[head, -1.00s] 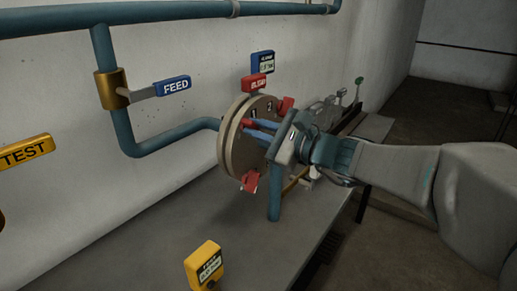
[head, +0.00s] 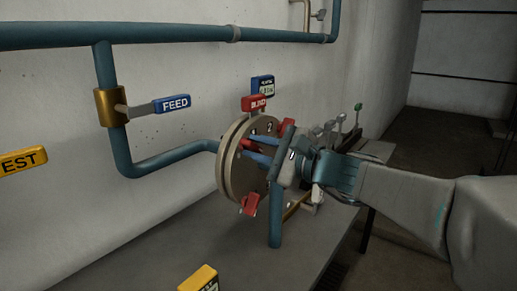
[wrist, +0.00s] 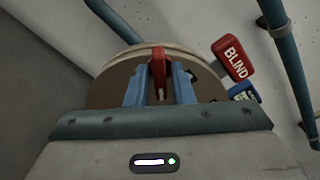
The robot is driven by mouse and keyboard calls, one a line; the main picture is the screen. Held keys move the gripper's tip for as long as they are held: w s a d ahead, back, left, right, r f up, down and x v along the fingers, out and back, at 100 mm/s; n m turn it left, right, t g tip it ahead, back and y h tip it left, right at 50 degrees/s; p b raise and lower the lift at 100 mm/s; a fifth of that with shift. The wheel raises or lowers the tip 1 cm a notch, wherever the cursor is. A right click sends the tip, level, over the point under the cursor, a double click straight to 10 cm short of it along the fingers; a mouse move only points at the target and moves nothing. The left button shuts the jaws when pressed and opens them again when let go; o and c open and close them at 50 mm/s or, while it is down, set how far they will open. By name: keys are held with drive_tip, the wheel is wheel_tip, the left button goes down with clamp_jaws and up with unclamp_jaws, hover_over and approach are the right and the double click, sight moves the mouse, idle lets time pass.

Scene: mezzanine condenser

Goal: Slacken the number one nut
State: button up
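A round tan flange (head: 231,165) stands upright at the end of the blue pipe, with red winged nuts on its face. One red nut (head: 248,204) is at the lower edge and another (head: 287,125) at the upper right. My gripper (head: 254,148) reaches the face from the right, left of the "2" mark. In the wrist view a red nut (wrist: 158,72) stands between the two blue fingers of my gripper (wrist: 158,80), with gaps seen on both sides. The fingers look open around it. The number at this nut is hidden.
A yellow device (head: 200,280) stands on the grey bench (head: 150,250).

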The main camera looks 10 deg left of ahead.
drive_tip(key=shift+o, duration=0.6)
drive_tip(key=v, duration=1.3)
drive_tip(key=shift+s+d, duration=0.2)
drive_tip(key=shift+d, duration=0.15)
drive_tip(key=shift+f, duration=0.1)
